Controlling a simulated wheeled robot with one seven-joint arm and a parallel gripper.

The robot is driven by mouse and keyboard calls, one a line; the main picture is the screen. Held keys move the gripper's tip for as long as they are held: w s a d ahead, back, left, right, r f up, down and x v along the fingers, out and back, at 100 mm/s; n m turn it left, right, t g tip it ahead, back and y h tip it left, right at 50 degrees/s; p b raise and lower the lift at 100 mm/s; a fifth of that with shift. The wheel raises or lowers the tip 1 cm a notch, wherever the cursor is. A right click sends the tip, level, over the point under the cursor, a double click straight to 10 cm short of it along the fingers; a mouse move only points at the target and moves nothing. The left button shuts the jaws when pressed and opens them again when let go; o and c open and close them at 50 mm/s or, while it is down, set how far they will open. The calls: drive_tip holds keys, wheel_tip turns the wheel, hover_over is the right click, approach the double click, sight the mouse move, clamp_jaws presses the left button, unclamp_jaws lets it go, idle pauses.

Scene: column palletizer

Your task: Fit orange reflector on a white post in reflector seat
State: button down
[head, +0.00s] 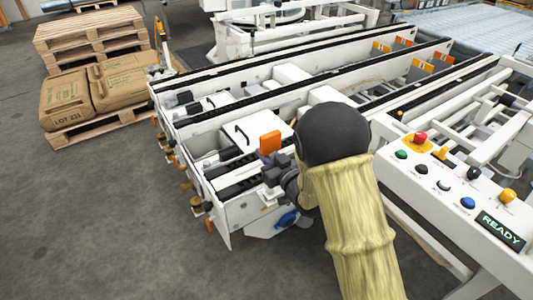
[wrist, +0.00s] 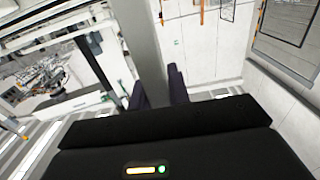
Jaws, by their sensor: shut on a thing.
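The orange reflector (head: 270,142) shows in the head view as a small upright orange block just above and left of the dark fingers of my gripper (head: 273,167). In the wrist view my gripper (wrist: 158,86) is shut on a pale grey-white post (wrist: 146,45), which runs up between the two dark fingers. The reflector cannot be picked out in the wrist view. It is held over the near end of the white conveyor frame (head: 229,211). I cannot make out the reflector seat, nor whether the post touches anything; my arm and gripper hide part of this area.
A control panel (head: 455,180) with coloured buttons and a READY display stands at the right. Long conveyor rails with black tops run to the back right. Brown sacks (head: 120,82) on a pallet and stacked wooden pallets (head: 90,38) stand at the left. The floor at front left is clear.

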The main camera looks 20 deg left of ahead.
drive_tip(key=shift+f+b, duration=0.6)
drive_tip(key=shift+b, duration=0.05)
idle(0.7)
drive_tip(key=c, duration=1.3)
unclamp_jaws()
drive_tip(key=shift+o, duration=0.2)
drive_tip(key=shift+d, duration=0.1)
drive_tip(key=p+v, duration=1)
drive_tip(key=v, duration=0.7)
drive_tip(key=shift+s, duration=0.15)
